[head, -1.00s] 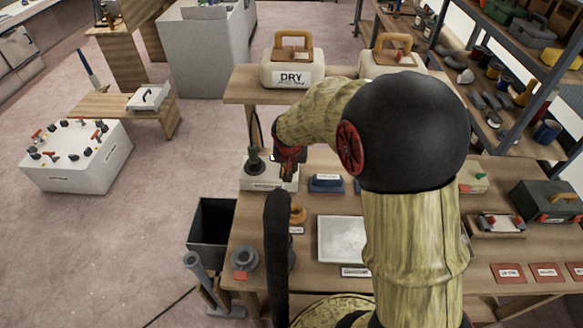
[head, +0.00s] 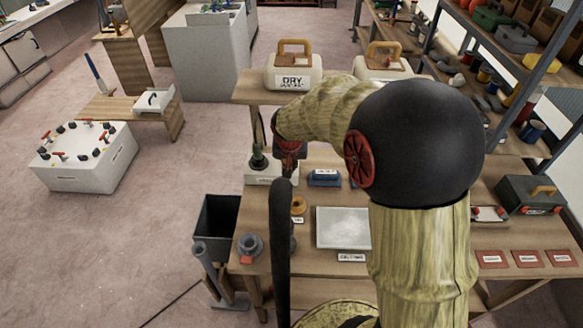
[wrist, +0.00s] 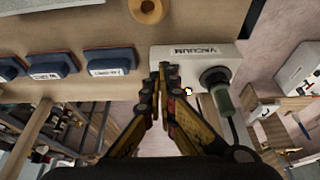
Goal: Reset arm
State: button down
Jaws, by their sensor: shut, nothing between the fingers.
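My gripper (wrist: 163,75) shows in the wrist view with its fingertips together and nothing between them. Its tips overlap the near side of the white box labelled VACUUM (wrist: 190,54), but I cannot tell whether they touch it. A dark-green plug (wrist: 221,100) with a cable stands on that box. In the head view the box (head: 259,178) is at the workbench's left side, partly hidden by my red wrist. My bent arm covers much of the bench's middle, and the gripper's fingers are hard to make out there.
The workbench (head: 268,214) holds blue blocks (head: 324,178), a pale tray (head: 343,228) and an orange ring (head: 298,206). Two lidded cases, one labelled DRY (head: 293,72), stand on its raised back shelf. A dark bin (head: 217,217) stands at left. Open floor (head: 120,235) lies further left.

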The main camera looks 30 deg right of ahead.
jog(key=shift+f, duration=0.1)
dwell(0.3)
jog(key=s+a+r+n, duration=0.1)
jog(key=s+a+r, duration=0.2)
jog(key=s+r, duration=0.2)
jog(key=s+a+r+n+t, duration=0.1)
jog(key=s+a+r, duration=0.3)
jog(key=s+r, duration=0.1)
jog(key=s+a+r+n+y, duration=0.1)
jog(key=s+a+r+n, duration=0.1)
jog(key=s+a+r, duration=0.2)
jog(key=shift+s+a+r, duration=0.1)
jog(key=shift+s+r, duration=0.35)
jog(key=shift+s, duration=0.25)
jog(key=s+a+n, duration=0.1)
jog(key=s+a, duration=0.1)
jog(key=s, duration=0.2)
jog(key=s+a+r+n+t+y, duration=0.1)
jog(key=s+a, duration=0.1)
jog(key=s, duration=0.3)
jog(key=shift+s+a+r+n, duration=0.25)
jog(key=shift+s+n, duration=0.05)
jog(key=shift+n, duration=0.1)
